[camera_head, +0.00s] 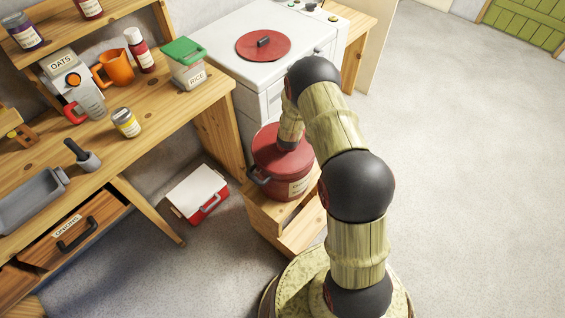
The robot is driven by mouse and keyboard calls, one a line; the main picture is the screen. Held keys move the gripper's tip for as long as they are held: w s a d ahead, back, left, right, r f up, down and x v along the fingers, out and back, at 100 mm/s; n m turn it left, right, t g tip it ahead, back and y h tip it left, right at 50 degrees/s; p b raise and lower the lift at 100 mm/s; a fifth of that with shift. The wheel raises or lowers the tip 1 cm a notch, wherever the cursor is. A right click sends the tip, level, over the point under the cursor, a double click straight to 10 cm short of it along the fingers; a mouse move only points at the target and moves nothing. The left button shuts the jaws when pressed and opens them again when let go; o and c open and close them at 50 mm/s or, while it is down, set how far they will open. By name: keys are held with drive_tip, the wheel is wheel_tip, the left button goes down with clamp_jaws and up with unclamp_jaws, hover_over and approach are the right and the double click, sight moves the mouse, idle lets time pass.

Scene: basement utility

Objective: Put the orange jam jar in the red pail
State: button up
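The red pail (267,165) stands upright on a low wooden stand, just left of my arm. It has a pale label and a dark handle at its left side. My arm reaches over it, and its last visible part comes down at the pail's top. My gripper's fingers are not visible there, so I cannot see whether they hold anything. I see no jar that is clearly the orange jam jar.
A white stove (225,35) stands behind the pail. A red and white cooler (197,193) is on the floor. The right floor is clear.

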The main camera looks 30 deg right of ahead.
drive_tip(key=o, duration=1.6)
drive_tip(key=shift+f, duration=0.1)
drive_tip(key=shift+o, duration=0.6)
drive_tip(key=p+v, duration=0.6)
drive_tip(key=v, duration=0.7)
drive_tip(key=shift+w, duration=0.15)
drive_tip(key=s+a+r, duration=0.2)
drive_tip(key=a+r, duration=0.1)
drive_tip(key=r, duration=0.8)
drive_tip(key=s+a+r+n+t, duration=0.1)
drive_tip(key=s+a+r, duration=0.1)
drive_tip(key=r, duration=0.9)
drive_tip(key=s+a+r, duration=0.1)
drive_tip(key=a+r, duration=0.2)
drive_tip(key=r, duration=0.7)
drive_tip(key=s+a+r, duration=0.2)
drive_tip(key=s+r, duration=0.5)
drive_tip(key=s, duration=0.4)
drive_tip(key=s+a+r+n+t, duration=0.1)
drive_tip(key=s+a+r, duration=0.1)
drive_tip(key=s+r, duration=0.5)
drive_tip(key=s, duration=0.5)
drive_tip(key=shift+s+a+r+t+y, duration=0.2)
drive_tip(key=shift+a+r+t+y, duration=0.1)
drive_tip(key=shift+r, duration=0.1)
